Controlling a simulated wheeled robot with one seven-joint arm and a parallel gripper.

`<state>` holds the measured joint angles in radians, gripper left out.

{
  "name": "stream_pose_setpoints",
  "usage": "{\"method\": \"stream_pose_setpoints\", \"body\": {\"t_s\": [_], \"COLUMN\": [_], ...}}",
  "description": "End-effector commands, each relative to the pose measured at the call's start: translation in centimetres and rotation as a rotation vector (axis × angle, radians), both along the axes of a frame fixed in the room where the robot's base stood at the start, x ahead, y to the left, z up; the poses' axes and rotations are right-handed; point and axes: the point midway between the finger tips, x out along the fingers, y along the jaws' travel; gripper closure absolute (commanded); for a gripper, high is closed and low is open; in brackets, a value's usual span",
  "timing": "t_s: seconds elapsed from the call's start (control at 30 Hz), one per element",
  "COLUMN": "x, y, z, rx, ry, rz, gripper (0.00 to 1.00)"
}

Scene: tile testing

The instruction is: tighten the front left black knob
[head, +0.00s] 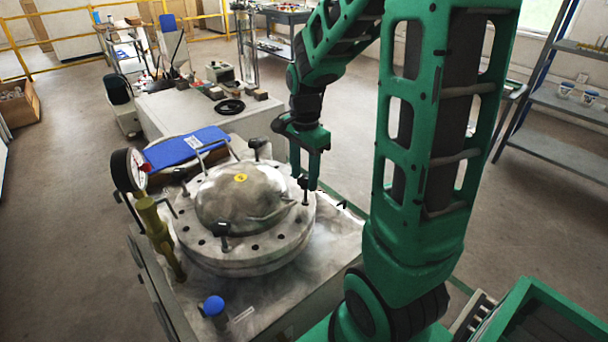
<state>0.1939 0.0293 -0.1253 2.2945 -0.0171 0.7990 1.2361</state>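A round metal vessel lid (240,195) with a domed top sits on a bench, with several black knobs around its flange. One black knob (222,230) stands at the front edge of the lid, nearest the camera. Another black knob (180,174) is at the left, and one (257,144) is at the back. A fourth black knob (305,184) is at the right edge. My green gripper (304,180) points down at this right knob, its fingers close around or beside it. Whether the fingers touch the knob cannot be told. The front knob is clear of my gripper.
A pressure gauge (130,170) and a yellow-brown valve body (158,235) stand left of the lid. A blue-capped fitting (213,306) is in front. A blue pad (186,147) lies behind. A grey shelf (560,150) is at the right, with open floor between.

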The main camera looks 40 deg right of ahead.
Motion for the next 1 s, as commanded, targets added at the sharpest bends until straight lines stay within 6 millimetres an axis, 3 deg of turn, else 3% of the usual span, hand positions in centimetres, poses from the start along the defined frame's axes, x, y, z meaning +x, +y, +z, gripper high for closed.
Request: {"method": "stream_pose_setpoints", "body": {"t_s": [0.43,1.0], "x": [-0.2,0.0], "y": [-0.2,-0.1], "z": [0.7,9.7], "rx": [-0.002,-0.002], "ry": [0.003,0.003], "rz": [-0.006,-0.004], "gripper": [0.48,0.48]}}
